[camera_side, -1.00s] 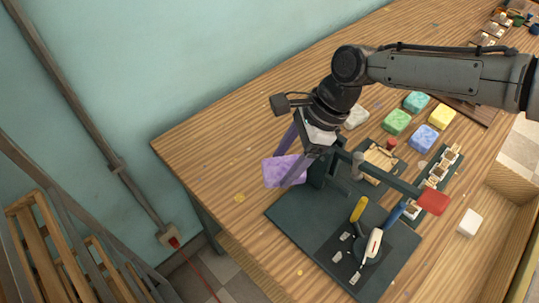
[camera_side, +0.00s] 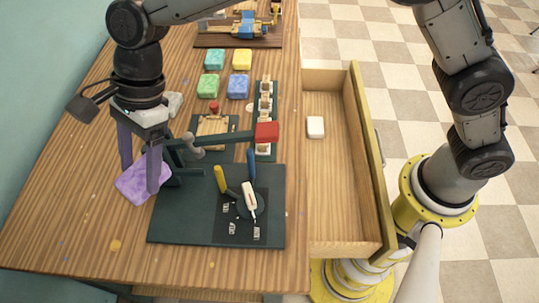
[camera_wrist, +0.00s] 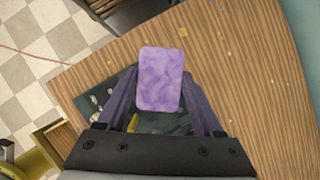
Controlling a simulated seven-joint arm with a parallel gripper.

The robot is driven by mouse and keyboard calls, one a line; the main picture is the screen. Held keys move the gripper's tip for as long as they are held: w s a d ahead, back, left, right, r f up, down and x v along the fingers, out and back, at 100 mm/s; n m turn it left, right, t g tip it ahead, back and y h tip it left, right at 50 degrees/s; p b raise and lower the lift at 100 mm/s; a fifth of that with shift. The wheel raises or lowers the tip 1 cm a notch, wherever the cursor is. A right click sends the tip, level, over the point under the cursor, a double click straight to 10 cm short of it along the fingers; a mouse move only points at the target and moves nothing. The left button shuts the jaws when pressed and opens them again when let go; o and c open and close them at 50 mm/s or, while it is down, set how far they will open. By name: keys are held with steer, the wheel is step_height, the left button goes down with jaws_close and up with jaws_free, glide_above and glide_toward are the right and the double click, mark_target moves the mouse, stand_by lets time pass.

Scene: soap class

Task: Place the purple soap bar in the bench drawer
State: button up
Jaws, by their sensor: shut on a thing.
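The purple soap bar (camera_side: 133,190) is a marbled block between the fingers of my gripper (camera_side: 141,176), at the left side of the bench in the side view. In the wrist view the soap (camera_wrist: 160,72) lies between the two fingertips, which are shut on it. It appears held above the wooden bench top, beside the dark green press base; its exact height is hard to tell. The bench drawer (camera_side: 340,190) stands pulled open to the right of the bench. A white soap bar (camera_side: 315,127) lies inside it.
The press (camera_side: 225,138) with a red-ended lever stands right of my gripper, with tools on its base (camera_side: 180,228). Green (camera_side: 211,86), teal (camera_side: 214,59), yellow (camera_side: 241,59) and blue (camera_side: 238,86) soaps sit farther back. The drawer's front half is clear.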

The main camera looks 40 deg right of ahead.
steer(key=shift+r, duration=0.95)
steer(key=shift+n, duration=0.6)
steer(key=w+d, duration=0.1)
steer(key=d, duration=0.2)
steer(key=w+d, duration=0.1)
steer(key=d, duration=0.3)
steer(key=w+d, duration=0.1)
steer(key=d, duration=0.2)
steer(key=shift+w+d+f, duration=0.25)
steer(key=shift+w+d, duration=0.05)
steer(key=shift+w, duration=0.1)
steer(key=s+d+n+g, duration=0.2)
steer(key=d+n, duration=0.2)
steer(key=d, duration=2)
steer(key=s+d+n+h, duration=0.1)
steer(key=s+d+n, duration=0.1)
steer(key=s+d, duration=0.6)
steer(key=f, duration=1.2)
steer(key=w+d+f, duration=0.1)
steer(key=f, duration=1.1)
steer(key=w+f, duration=0.1)
steer(key=f, duration=1.1)
steer(key=shift+d, duration=0.4)
